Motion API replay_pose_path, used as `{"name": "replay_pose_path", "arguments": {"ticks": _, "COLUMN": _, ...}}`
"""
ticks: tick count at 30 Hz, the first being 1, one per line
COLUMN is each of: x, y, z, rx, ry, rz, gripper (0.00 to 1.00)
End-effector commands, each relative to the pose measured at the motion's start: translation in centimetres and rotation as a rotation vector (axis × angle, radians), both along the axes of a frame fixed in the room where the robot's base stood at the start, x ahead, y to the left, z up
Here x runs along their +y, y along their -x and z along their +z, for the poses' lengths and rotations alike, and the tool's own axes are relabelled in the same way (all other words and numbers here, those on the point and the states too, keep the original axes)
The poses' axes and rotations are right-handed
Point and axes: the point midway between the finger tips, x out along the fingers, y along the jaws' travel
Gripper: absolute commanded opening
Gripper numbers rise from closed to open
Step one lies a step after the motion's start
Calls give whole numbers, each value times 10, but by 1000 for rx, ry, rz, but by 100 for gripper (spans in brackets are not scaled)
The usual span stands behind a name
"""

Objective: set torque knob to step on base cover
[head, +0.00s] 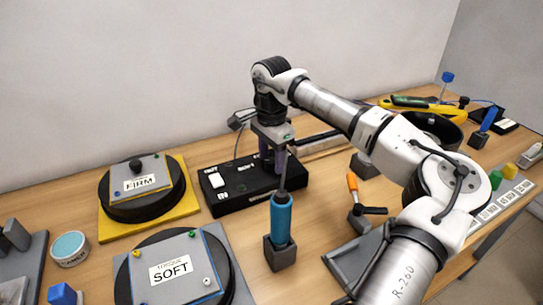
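I cannot make out a torque knob; that part of the box is partly hidden by my fingers. Whether they are open or shut, or touch anything, is not clear. A grey plate (196,254) with coloured screws lies on the round black pad marked SOFT, front left. A similar plate (152,174) lies on the pad marked FIRM; neither is marked as the base cover.
A blue-handled screwdriver (281,218) stands in a dark holder in front of the box, its shaft rising close to my gripper. An orange-handled tool (353,188) stands to the right. A round tin (69,248) is at left. Tools and a black bowl (440,130) fill the back right.

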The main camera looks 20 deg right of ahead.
Motion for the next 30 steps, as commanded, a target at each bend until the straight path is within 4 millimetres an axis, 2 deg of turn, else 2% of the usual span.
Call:
{"name": "replay_pose_path", "arguments": {"ticks": 7, "x": 0, "y": 0, "z": 1, "rx": 1, "ry": 0, "rz": -1, "gripper": 50}}
{"name": "replay_pose_path", "arguments": {"ticks": 11, "x": 0, "y": 0, "z": 15, "rx": -1, "ry": 3, "rz": -1, "gripper": 50}}
{"name": "replay_pose_path", "arguments": {"ticks": 24, "x": 1, "y": 0, "z": 109, "rx": -1, "ry": 1, "rz": 0, "gripper": 50}}
{"name": "replay_pose_path", "arguments": {"ticks": 30, "x": 0, "y": 0, "z": 133, "rx": 0, "ry": 1, "rz": -2, "gripper": 50}}
